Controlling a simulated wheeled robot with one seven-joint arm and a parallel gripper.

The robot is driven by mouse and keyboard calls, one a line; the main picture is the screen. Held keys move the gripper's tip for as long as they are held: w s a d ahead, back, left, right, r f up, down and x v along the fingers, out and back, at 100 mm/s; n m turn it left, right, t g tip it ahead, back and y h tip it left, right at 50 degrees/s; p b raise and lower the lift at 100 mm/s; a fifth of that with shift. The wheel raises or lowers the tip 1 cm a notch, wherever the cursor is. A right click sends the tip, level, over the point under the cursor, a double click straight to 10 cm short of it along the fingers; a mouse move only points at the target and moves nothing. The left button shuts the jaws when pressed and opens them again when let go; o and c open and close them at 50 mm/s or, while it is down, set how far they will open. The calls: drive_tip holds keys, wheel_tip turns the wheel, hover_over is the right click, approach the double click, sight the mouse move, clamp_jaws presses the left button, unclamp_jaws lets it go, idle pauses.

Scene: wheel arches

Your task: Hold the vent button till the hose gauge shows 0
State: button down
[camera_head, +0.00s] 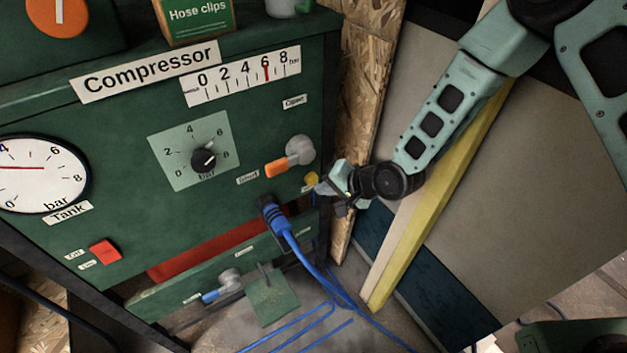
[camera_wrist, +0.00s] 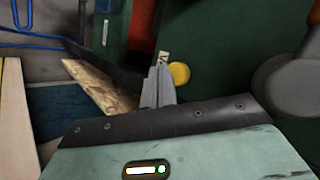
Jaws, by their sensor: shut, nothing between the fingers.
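The round yellow vent button (camera_head: 311,178) is on the green compressor panel, right of the orange-handled valve. It also shows in the wrist view (camera_wrist: 179,73), beside a small, partly hidden label. My gripper (camera_head: 322,187) is shut and empty, close to the button on its right side. In the wrist view my fingertips (camera_wrist: 160,75) are just left of the button; I cannot tell if they touch it. A straight bar gauge (camera_head: 242,76) at the panel top has its red pointer near 6; its small label is unreadable.
The orange-handled valve (camera_head: 290,158) has its handle by the left label. A blue hose plug (camera_head: 272,217) sits below it. The round tank gauge (camera_head: 40,174), regulator knob (camera_head: 204,160) and red switch (camera_head: 105,252) are left. A chipboard post (camera_head: 366,80) stands right of the panel.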

drive_tip(key=shift+w+a, duration=0.25)
drive_tip(key=shift+w, duration=0.05)
drive_tip(key=shift+w+a, duration=0.3)
drive_tip(key=shift+w, duration=0.2)
idle(2.1)
idle(0.6)
drive_tip(key=shift+s+d, duration=0.55)
drive_tip(key=shift+s, duration=0.3)
drive_tip(key=s+d, duration=0.1)
drive_tip(key=s, duration=0.1)
drive_tip(key=s+d+p, duration=0.1)
drive_tip(key=s, duration=0.1)
drive_tip(key=shift+d, duration=0.4)
